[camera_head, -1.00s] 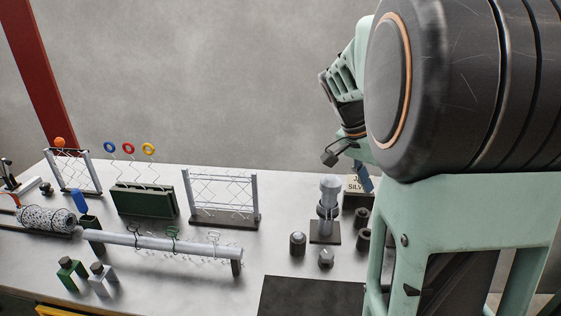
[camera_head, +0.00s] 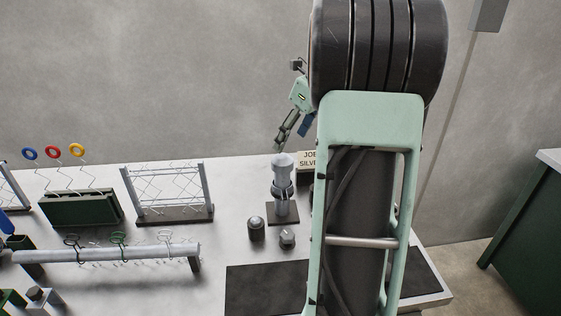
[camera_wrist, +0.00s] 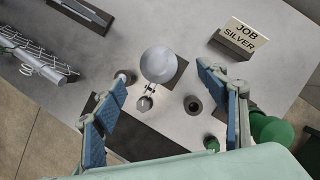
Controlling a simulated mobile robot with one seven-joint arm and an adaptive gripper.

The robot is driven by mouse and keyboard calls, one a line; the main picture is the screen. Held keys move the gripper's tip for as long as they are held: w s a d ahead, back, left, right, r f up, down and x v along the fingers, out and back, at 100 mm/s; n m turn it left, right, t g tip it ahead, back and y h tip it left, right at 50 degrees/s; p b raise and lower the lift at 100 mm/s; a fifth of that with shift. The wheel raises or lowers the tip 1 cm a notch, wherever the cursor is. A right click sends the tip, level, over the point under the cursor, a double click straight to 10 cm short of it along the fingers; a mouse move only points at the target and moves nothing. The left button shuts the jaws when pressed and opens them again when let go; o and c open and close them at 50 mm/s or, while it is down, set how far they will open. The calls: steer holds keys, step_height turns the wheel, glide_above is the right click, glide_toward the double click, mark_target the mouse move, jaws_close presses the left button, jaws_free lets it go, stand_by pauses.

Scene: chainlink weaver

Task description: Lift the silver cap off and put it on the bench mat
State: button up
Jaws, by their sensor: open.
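The silver cap (camera_head: 284,160) sits on top of an upright grey post on a dark square base. From above it is a pale round top (camera_wrist: 158,64) in the wrist view. My gripper (camera_wrist: 160,78) is open and empty, with its blue-padded fingers spread on either side of the cap in that picture. In the head view my gripper (camera_head: 292,130) hangs above and behind the post, apart from the cap. The dark bench mat (camera_head: 262,290) lies at the front of the bench, partly hidden by my arm.
A wire-mesh frame (camera_head: 168,190) and a long rail (camera_head: 110,252) are to the left.

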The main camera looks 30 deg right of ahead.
mark_target(284, 155)
steer(key=x, duration=0.7)
steer(key=shift+s+a+f, duration=0.2)
steer(key=shift+s+f, duration=0.05)
steer(key=shift+f, duration=0.15)
steer(key=shift+c, duration=0.5)
steer(key=c, duration=1.2)
steer(key=shift+o, duration=0.2)
steer(key=shift+r, duration=0.15)
